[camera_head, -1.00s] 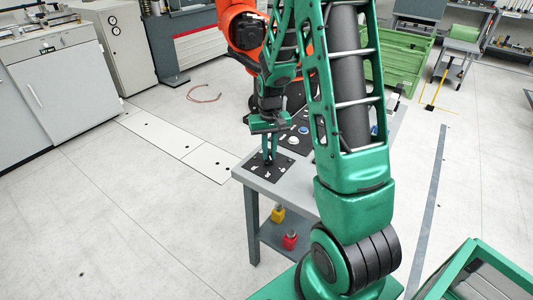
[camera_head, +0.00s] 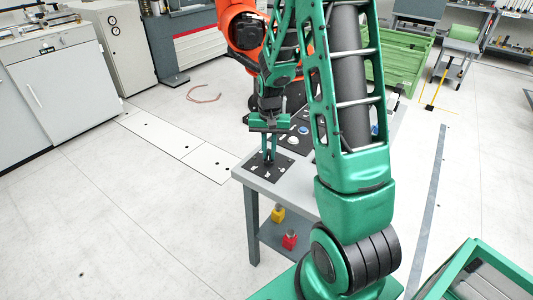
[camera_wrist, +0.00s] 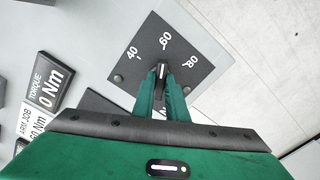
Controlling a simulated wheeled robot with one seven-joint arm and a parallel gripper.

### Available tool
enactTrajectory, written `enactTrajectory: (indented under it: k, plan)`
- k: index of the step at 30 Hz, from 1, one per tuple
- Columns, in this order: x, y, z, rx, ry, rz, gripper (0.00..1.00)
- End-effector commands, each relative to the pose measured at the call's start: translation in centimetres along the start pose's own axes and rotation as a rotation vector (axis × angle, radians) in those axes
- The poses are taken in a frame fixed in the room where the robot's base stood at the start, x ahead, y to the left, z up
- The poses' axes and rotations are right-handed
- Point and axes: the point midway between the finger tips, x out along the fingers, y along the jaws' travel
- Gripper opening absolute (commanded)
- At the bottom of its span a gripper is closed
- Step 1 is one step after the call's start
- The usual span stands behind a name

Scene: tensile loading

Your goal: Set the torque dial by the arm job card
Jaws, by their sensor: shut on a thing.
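The torque dial is a dark square plate marked 40, 60 and 80 (camera_wrist: 190,45). It also lies on the near left corner of the bench in the head view (camera_head: 285,163). Its small knob (camera_wrist: 162,68) has a white line pointing roughly at the 60 mark. My gripper (camera_wrist: 162,82) is shut on the knob from above, and its fingers cover part of it; it also shows in the head view (camera_head: 269,158). The job card (camera_wrist: 35,120), left in the wrist view, reads ARM JOB and a partly cut "60 Nm". A TORQUE sign (camera_wrist: 50,82) beside it reads "0 Nm", partly cut.
The grey bench (camera_head: 247,176) carries another dark panel with buttons (camera_head: 304,129) right of the dial. An orange robot arm (camera_head: 238,22) stands behind. Yellow (camera_head: 278,213) and red (camera_head: 289,239) objects sit on the lower shelf. The floor at left is open.

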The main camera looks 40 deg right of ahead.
Motion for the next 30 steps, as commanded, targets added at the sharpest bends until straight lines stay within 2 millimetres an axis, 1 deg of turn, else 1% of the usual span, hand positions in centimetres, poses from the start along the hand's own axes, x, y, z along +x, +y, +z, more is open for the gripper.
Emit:
enactTrajectory:
  k: [2, 3, 5, 13, 17, 20, 30]
  plan:
    - [-0.1, -0.1, 0.0, -0.002, 0.001, -0.001, 0.0]
    - [-0.1, -0.1, 0.0, -0.002, 0.001, -0.001, 0.17]
    - [0.0, -0.1, 0.0, -0.002, 0.001, -0.001, 0.31]
    - [0.0, -0.1, 0.0, -0.002, 0.0, 0.0, 0.31]
    - [-0.6, -0.1, -0.1, -0.002, 0.002, -0.001, 0.31]
    - [-1.8, -0.1, -0.1, -0.002, 0.003, -0.002, 0.31]
    - [-8.1, -0.1, -0.1, -0.002, 0.003, -0.001, 0.31]
